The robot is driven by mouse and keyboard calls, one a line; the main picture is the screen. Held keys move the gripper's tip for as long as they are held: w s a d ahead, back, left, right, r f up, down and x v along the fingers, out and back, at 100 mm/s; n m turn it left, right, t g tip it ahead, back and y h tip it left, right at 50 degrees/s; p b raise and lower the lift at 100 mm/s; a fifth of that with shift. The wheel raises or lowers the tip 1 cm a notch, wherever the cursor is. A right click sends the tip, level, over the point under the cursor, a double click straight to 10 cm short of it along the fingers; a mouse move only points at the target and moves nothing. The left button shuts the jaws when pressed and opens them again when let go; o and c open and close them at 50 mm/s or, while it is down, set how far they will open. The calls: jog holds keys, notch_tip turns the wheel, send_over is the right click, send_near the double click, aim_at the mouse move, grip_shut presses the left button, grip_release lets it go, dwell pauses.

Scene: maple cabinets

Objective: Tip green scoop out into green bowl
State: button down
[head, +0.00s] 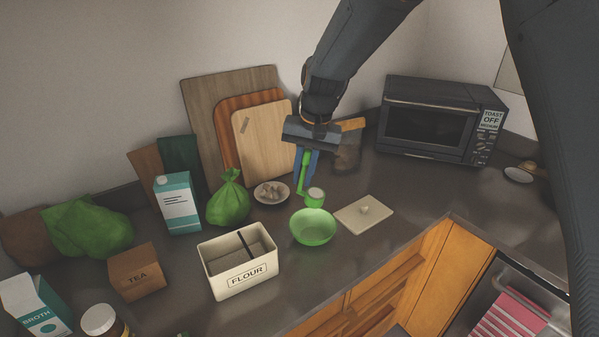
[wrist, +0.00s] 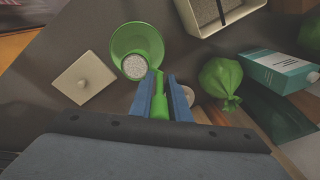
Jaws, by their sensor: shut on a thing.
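The green scoop (head: 315,196) hangs from my gripper (head: 306,163), which is shut on its handle. In the wrist view my gripper (wrist: 161,97) has its blue fingers on both sides of the green handle. The scoop cup (wrist: 136,66) is filled with a pale, grainy substance and looks about level. The green bowl (head: 312,228) stands on the counter just in front of the scoop; it also shows in the wrist view (wrist: 122,42). In the wrist view the cup overlaps the lower part of the bowl. The bowl's visible inside looks empty.
A flour tin (head: 237,268) stands open left of the bowl, its lid (head: 364,214) lies to the right. A small dish (head: 272,192), green bag (head: 229,200) and carton (head: 177,204) stand behind. A toaster oven (head: 439,119) is at the right.

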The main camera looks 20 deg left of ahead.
jog(key=shift+s+d+f+t+y, duration=0.15)
jog(key=shift+d+f+y, duration=0.1)
jog(key=shift+d+y, duration=0.5)
jog(key=shift+s+d+f+t+y, duration=0.1)
jog(key=shift+d+f+y, duration=0.2)
jog(key=shift+d+y, duration=0.45)
jog(key=shift+s+d+f+t+y, duration=0.2)
jog(key=shift+d+y, duration=0.3)
jog(key=shift+y, duration=0.4)
jog(key=shift+d+f+y+b, duration=0.3)
jog(key=shift+d+y+b, duration=0.1)
jog(key=shift+y+b, duration=0.2)
jog(key=shift+d+b, duration=0.15)
jog(key=shift+b, duration=0.15)
jog(key=shift+s+d+f+t+y+b, duration=0.15)
jog(key=shift+d+y+b, duration=0.4)
jog(key=shift+b, duration=0.85)
jog(key=shift+d+f+t+y+b, duration=0.1)
jog(key=shift+d+f+y+b, duration=0.15)
jog(key=shift+y+b, duration=0.8)
jog(key=shift+s+d+f+y+b, duration=0.1)
jog(key=shift+d+f+y+b, duration=0.25)
jog(key=shift+b, duration=0.8)
jog(key=shift+s+d+f+y+b, duration=0.1)
jog(key=shift+d+y+b, duration=0.45)
jog(key=shift+b, duration=0.6)
jog(key=shift+a+r+h+p, duration=0.3)
jog(key=shift+r+p, duration=0.1)
jog(key=shift+p, duration=0.15)
jog(key=shift+w+f, duration=0.1)
